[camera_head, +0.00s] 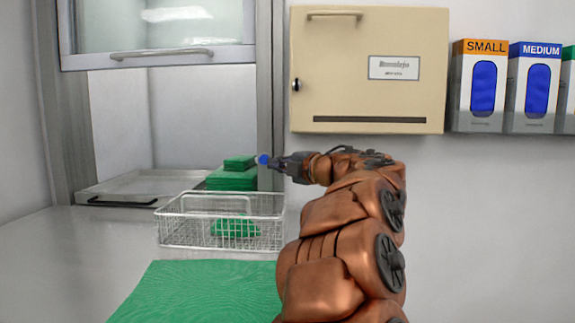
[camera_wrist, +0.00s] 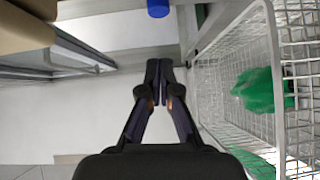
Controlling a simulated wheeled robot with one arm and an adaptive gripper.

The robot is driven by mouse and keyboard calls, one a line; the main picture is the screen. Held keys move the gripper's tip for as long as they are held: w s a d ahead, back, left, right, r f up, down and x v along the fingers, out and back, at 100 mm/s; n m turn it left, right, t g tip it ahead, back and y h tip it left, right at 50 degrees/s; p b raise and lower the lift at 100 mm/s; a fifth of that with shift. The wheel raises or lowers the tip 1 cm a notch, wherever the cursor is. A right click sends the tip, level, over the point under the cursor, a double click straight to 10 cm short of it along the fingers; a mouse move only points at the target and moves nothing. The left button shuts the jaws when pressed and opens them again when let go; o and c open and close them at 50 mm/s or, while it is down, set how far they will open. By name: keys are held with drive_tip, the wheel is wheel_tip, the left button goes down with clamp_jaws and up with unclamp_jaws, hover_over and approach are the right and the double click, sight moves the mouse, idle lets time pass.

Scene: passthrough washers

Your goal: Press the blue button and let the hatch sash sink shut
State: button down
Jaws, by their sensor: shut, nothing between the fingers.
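The blue button (camera_head: 263,159) is a small round knob on the grey right post of the hatch frame. In the wrist view the blue button (camera_wrist: 157,8) shows at the top edge, partly cut off. My gripper (camera_head: 275,162) is just to its right in the head view. In the wrist view the closed fingertips of my gripper (camera_wrist: 160,68) point towards the button, with a visible gap in the picture. The fingers are shut and empty. The hatch sash (camera_head: 160,56), a framed pane with a bar handle, is raised, and the opening below it is clear to see into.
A wire basket (camera_head: 164,228) with green cloth stands in front of the hatch. A metal tray (camera_head: 120,188) and a green stack (camera_head: 232,179) are in the opening. A beige cabinet (camera_head: 345,85) and glove boxes (camera_head: 481,119) hang right. A green mat (camera_head: 205,292) lies in front.

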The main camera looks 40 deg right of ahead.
sight(260, 160)
drive_tip(key=shift+w+d+f+p, duration=0.15)
drive_tip(key=shift+w+d, duration=0.2)
drive_tip(key=shift+w, duration=0.8)
drive_tip(key=shift+w+d+p, duration=0.15)
drive_tip(key=shift+w+d, duration=0.15)
drive_tip(key=shift+w, duration=0.9)
drive_tip(key=shift+w+d+f+p, duration=0.15)
drive_tip(key=shift+w+d, duration=0.2)
drive_tip(key=shift+w, duration=0.8)
drive_tip(key=shift+d+r, duration=0.1)
